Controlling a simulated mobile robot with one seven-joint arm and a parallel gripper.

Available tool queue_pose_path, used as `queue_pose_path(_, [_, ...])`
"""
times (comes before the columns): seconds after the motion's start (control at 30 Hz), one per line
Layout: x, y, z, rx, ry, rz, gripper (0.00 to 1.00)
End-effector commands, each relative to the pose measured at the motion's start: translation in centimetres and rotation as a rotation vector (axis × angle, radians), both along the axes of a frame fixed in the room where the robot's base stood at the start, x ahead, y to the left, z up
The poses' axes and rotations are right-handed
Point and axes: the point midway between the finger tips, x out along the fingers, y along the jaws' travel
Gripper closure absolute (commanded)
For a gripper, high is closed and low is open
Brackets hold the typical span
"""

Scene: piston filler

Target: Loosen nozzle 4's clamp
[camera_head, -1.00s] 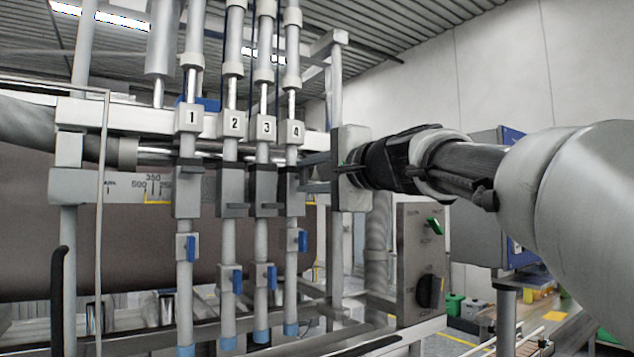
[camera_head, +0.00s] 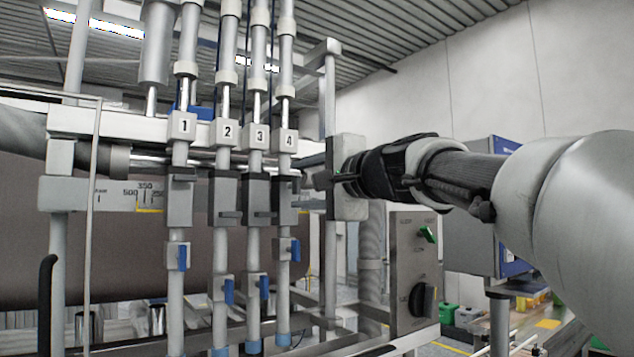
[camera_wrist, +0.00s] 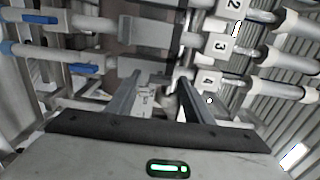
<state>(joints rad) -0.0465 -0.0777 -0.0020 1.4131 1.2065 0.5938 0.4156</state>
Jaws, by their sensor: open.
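Nozzle 4 (camera_head: 282,240) is the rightmost of the upright nozzle tubes, under the block marked 4 (camera_head: 288,138). That label also shows in the wrist view (camera_wrist: 207,82). My gripper (camera_head: 312,176) points left from the right side, close beside this clamp. In the wrist view my gripper (camera_wrist: 160,79) has its two fingers apart, with nothing held between them. The fingertips reach toward nozzle 4; whether they touch the clamp I cannot tell.
Nozzle 1 (camera_head: 176,215), nozzle 2 (camera_head: 220,255) and nozzle 3 (camera_head: 254,240) stand close to the left with similar clamps. A control panel (camera_head: 413,265) with a green switch and a black knob is below my arm. An upright post (camera_head: 327,105) stands behind my gripper.

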Motion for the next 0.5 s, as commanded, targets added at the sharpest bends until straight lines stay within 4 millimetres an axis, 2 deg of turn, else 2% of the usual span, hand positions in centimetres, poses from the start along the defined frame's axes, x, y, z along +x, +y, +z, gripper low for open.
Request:
queue_pose_path(0.17, [-2.7,-1.9,0.0,0.000,-0.004,-0.003,0.53])
queue_pose_path(0.5, [-9.7,-6.5,0.1,0.000,-0.002,-0.001,0.53])
